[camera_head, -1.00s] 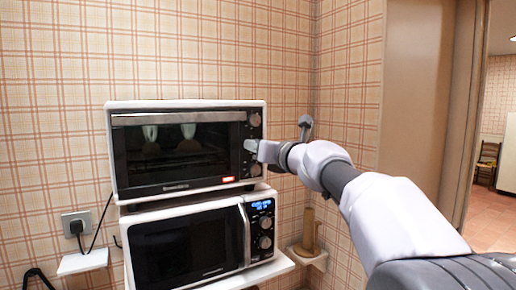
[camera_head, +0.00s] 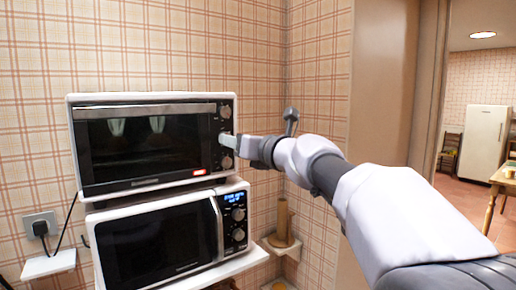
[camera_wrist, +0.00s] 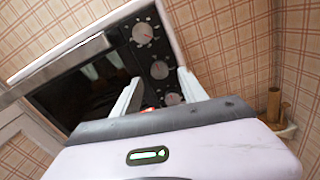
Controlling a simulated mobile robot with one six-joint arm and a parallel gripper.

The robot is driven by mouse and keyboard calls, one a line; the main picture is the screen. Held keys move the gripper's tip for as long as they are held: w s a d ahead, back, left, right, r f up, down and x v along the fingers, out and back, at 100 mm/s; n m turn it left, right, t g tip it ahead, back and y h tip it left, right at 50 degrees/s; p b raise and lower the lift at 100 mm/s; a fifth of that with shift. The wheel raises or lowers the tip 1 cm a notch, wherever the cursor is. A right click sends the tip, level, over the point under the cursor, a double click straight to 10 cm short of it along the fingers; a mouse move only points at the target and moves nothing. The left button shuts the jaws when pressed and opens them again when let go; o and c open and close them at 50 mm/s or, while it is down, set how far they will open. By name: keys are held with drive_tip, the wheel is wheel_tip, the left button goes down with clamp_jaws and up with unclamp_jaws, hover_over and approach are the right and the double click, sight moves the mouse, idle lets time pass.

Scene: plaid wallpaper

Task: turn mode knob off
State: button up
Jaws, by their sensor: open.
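The white-framed black toaster oven (camera_head: 153,182) has a column of round knobs on its right side: a top knob (camera_wrist: 142,33), a middle knob (camera_wrist: 160,70) and a bottom knob (camera_wrist: 173,99). No label shows which is the mode knob. My gripper (camera_head: 227,141) is in front of the middle knob and hides most of it in the head view. In the wrist view my gripper (camera_wrist: 160,76) is open, its two fingers apart on either side of the middle knob's line. Whether they touch it I cannot tell. The bottom knob is partly hidden behind my gripper.
A microwave (camera_head: 160,243) with its own knobs stands right below the oven on a white shelf (camera_head: 240,263). A wall corner is close at the right, with a wooden holder (camera_head: 282,222) on a small shelf. A plugged cord hangs at the left.

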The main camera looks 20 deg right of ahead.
drive_tip(key=p+v, duration=0.1)
drive_tip(key=v, duration=1.1)
drive_tip(key=shift+s, duration=0.3)
drive_tip(key=shift+r, duration=0.1)
drive_tip(key=s+d+f+m+g+h, duration=0.15)
drive_tip(key=s+f+m+h, duration=0.3)
drive_tip(key=m, duration=0.85)
drive_tip(key=s+d+f+m+h, duration=0.3)
drive_tip(key=f+m+h, duration=0.15)
drive_tip(key=m, duration=0.75)
drive_tip(key=s+a+f+m+g+y, duration=0.1)
drive_tip(key=s+a+f+m+g, duration=0.2)
drive_tip(key=s+a+f+m, duration=0.1)
drive_tip(key=s+a+f+m+g+y, duration=0.2)
drive_tip(key=s+a+f+m+g, duration=0.1)
drive_tip(key=s+a+f+m, duration=0.2)
drive_tip(key=s+a+f+m+g+y, duration=0.2)
drive_tip(key=s+a+f+m+g, duration=0.2)
drive_tip(key=s+f+m, duration=0.4)
wheel_tip(320, 180, down, 5)
drive_tip(key=s, duration=0.3)
drive_tip(key=shift+a+f, duration=0.15)
drive_tip(key=shift+a, duration=0.2)
